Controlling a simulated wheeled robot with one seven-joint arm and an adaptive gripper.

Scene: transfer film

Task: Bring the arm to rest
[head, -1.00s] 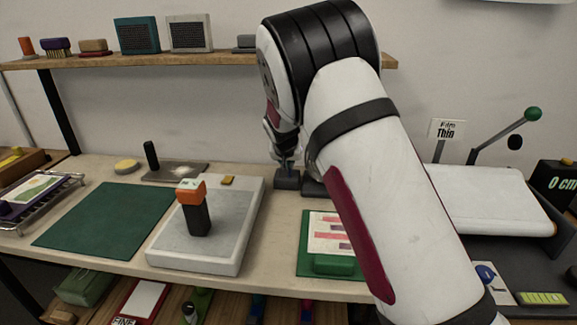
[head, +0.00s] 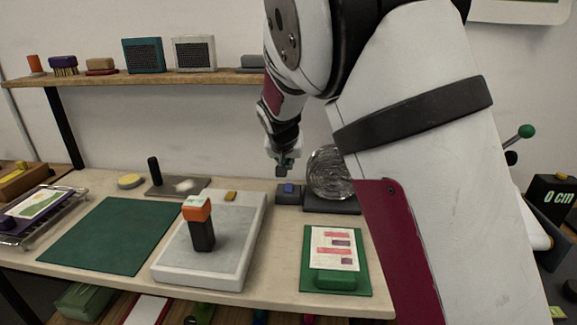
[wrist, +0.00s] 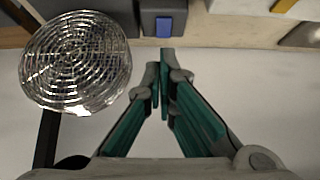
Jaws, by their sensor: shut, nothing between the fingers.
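My arm spans the right half of the head view, bent at its elbow, with the forearm hanging down. My gripper (head: 283,168) points down above the back of the workbench, close to a small dark block with a blue top (head: 289,189). In the wrist view my gripper (wrist: 165,60) shows its two green-sided fingers with the tips together and nothing between them. The blue part (wrist: 165,26) of the block lies just beyond the tips there. The gripper appears apart from the block.
A round ridged silvery disc (head: 329,172) stands right of the gripper; it also shows in the wrist view (wrist: 75,62). A grey slab (head: 215,262) bears an orange-and-black handled tool (head: 202,232). A green mat (head: 105,236) lies left. A shelf (head: 130,79) runs behind.

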